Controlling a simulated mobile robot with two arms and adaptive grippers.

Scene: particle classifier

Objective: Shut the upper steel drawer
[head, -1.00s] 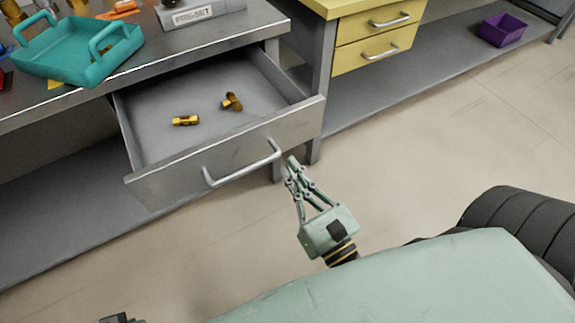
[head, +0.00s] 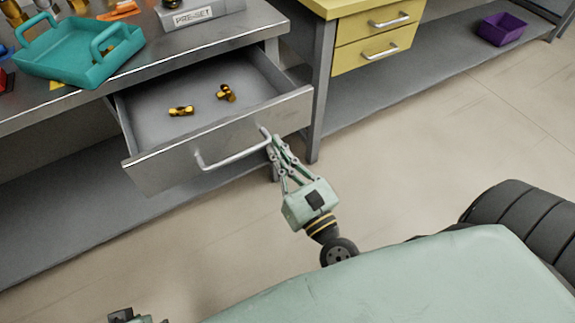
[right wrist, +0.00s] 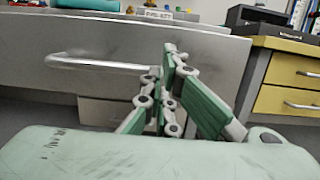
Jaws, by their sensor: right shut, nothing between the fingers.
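The upper steel drawer (head: 222,140) is partly open under the steel bench, with two brass fittings (head: 181,111) (head: 226,93) lying inside. Its bar handle (head: 235,159) runs across the front. My right gripper (head: 272,143) is shut and empty, its fingertips at the drawer front by the right end of the handle. In the right wrist view the fingers (right wrist: 169,52) point at the drawer front (right wrist: 210,60), just right of the handle (right wrist: 100,63); contact there looks likely but is hard to tell. My left gripper (head: 130,317) shows only a small part at the bottom edge.
A teal tray (head: 60,72) and a grey box labelled PRE-SET (head: 192,12) stand on the bench (head: 140,67). A yellow drawer unit (head: 372,48) is to the right. A purple bin (head: 502,28) sits on the low shelf. The floor in front is clear.

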